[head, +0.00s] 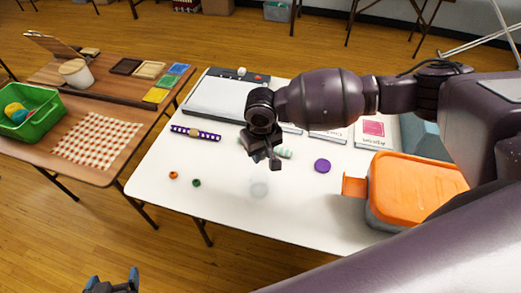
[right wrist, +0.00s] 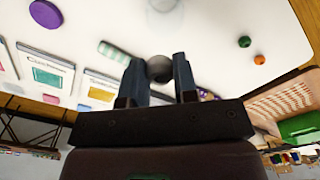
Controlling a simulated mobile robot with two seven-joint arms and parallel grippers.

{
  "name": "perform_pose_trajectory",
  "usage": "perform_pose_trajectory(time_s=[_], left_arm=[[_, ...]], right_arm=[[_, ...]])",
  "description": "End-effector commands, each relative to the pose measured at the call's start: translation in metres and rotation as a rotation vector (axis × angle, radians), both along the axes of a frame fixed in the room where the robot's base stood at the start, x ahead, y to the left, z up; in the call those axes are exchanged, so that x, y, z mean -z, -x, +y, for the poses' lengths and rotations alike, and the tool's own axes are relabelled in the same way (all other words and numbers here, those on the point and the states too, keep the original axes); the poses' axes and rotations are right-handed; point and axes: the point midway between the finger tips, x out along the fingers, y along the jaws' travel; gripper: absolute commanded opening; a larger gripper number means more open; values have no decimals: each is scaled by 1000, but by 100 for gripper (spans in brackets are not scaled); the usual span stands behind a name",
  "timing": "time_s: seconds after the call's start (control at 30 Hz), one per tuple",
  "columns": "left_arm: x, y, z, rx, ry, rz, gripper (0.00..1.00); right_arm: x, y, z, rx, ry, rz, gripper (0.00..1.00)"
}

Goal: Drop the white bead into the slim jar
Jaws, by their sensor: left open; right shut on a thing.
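My right gripper (head: 265,158) is over the middle of the white table. In the right wrist view its fingers (right wrist: 159,75) are shut on a round bead (right wrist: 159,66), which looks grey in the shade. I cannot pick the bead out in the head view. A faint, clear round thing (head: 259,188), seemingly the slim jar, stands on the table just below the right gripper in the picture. Its outline is hard to see, and nothing shows inside it. My left gripper (head: 112,284) is open and empty at the bottom left, away from the table.
On the white table (head: 230,215) are a purple disc (head: 322,165), a striped cylinder (head: 284,153), orange (head: 173,175) and green (head: 196,183) beads, a purple strip (head: 195,133), and an orange bin (head: 415,187) at right. The front middle of the table is clear.

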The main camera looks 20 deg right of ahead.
Motion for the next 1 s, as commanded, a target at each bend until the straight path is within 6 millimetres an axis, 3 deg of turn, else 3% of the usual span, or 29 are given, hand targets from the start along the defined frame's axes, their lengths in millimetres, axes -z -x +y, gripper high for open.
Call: perform_pose_trajectory(time_s=[0.27, 0.7, 1.0], left_arm=[[-1, -1, 0, 1, -1, -1, 88], [34, -3, 0, 2, -1, 6, 88], [45, -3, -1, 4, -1, 7, 88]], right_arm=[[15, 2, 7, -13, 0, 6, 6], [43, 2, 6, -12, 0, 7, 6], [52, 2, 6, -13, 0, 6, 6]])
